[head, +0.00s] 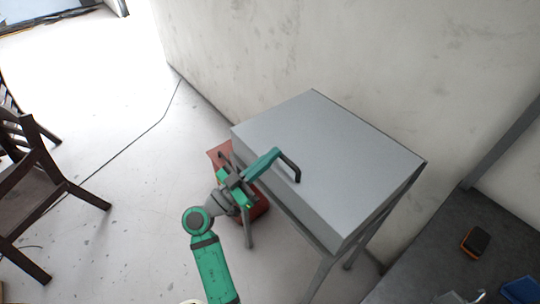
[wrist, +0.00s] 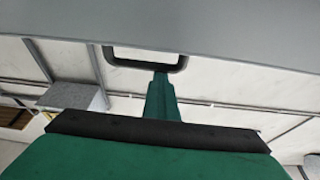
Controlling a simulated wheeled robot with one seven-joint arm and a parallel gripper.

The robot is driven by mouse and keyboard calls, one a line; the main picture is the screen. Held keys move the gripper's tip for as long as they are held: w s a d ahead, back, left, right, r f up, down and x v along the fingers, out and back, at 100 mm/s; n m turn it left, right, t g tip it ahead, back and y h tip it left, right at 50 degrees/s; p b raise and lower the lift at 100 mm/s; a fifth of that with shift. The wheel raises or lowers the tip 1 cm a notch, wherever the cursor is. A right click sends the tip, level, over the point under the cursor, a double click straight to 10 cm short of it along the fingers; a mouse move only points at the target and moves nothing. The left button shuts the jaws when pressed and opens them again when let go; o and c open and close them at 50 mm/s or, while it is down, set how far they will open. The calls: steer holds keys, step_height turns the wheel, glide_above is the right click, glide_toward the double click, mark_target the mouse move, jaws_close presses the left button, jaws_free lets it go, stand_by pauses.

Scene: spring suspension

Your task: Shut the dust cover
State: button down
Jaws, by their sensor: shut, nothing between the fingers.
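The dust cover (head: 330,140) is a broad, flat grey lid on top of a stand with legs, in the middle of the head view. A dark handle (head: 292,169) stands at its left front edge. In the wrist view the cover's grey surface (wrist: 240,38) fills the top, with the dark handle (wrist: 176,66) hanging below its edge. My gripper (head: 274,155) is shut and empty, with its green fingertips close beside the handle. In the wrist view the fingertips (wrist: 160,80) reach the handle's lower bar; I cannot tell if they touch. Any gap under the cover is hard to judge.
A red object (head: 262,208) is partly hidden on the floor behind my arm. A concrete wall (head: 350,50) stands behind the stand. A dark surface (head: 425,262) with small items is at the right. A brown chair (head: 40,185) is at the left, with clear floor between.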

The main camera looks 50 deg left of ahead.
steer(key=shift+w+f, duration=0.2)
steer(key=shift+f, duration=0.75)
step_height(320, 180, up, 5)
steer(key=s, duration=0.2)
steer(key=f+v, duration=0.1)
steer(key=v, duration=0.8)
steer(key=shift+w+f, duration=0.2)
steer(key=shift+w, duration=0.1)
